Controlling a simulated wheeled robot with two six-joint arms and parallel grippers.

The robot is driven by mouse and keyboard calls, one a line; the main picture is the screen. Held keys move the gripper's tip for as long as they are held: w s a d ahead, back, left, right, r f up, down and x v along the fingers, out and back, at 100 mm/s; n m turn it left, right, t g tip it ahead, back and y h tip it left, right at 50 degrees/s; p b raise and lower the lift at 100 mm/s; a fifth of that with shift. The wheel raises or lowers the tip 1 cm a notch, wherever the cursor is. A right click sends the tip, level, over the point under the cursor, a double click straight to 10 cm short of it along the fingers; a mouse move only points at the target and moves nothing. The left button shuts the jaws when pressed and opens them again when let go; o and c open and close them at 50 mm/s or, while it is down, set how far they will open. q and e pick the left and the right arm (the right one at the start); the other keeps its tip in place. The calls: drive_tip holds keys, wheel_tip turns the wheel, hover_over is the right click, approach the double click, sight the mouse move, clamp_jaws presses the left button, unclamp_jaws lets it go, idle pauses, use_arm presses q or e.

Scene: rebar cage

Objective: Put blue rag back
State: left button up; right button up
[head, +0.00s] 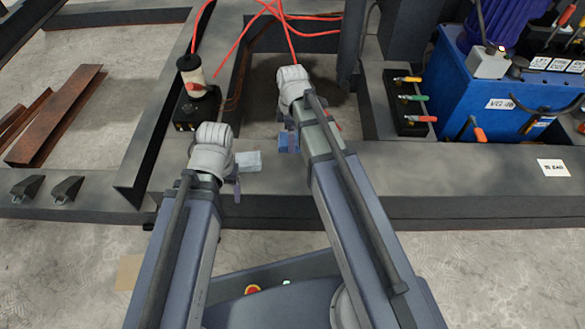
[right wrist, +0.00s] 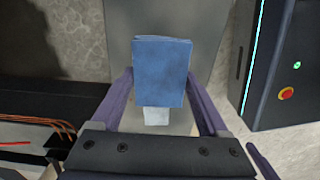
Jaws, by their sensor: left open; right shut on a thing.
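The blue rag (head: 283,148) is a small folded cloth at my right gripper (head: 291,138), over the grey steel beam (head: 340,172) in the head view. In the right wrist view the blue rag (right wrist: 160,72) stands flat between the two purple fingers, which are shut on it. I cannot tell whether it touches the beam. My left gripper (head: 236,178) is open beside a pale grey-blue cloth (head: 249,161) on the beam. A pale patch (right wrist: 157,116) shows below the blue rag in the right wrist view; I cannot tell what it is.
A black holder with coloured-handled tools (head: 408,98) and a blue machine (head: 455,90) stand to the right. A black box with a white cup-like part (head: 195,78) stands left of my grippers. Red cables (head: 285,20) run behind. Rusty steel angles (head: 58,115) lie far left.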

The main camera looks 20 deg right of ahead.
sight(292, 163)
drive_tip(key=shift+f+b, duration=5.1)
drive_tip(key=shift+r, duration=0.15)
drive_tip(key=o, duration=1.1)
drive_tip(key=shift+f, duration=0.2)
drive_tip(key=shift+r, duration=0.1)
wheel_tip(292, 163, up, 12)
drive_tip(key=p, duration=1.2)
drive_tip(key=shift+r, duration=0.15)
drive_tip(key=shift+s, duration=0.1)
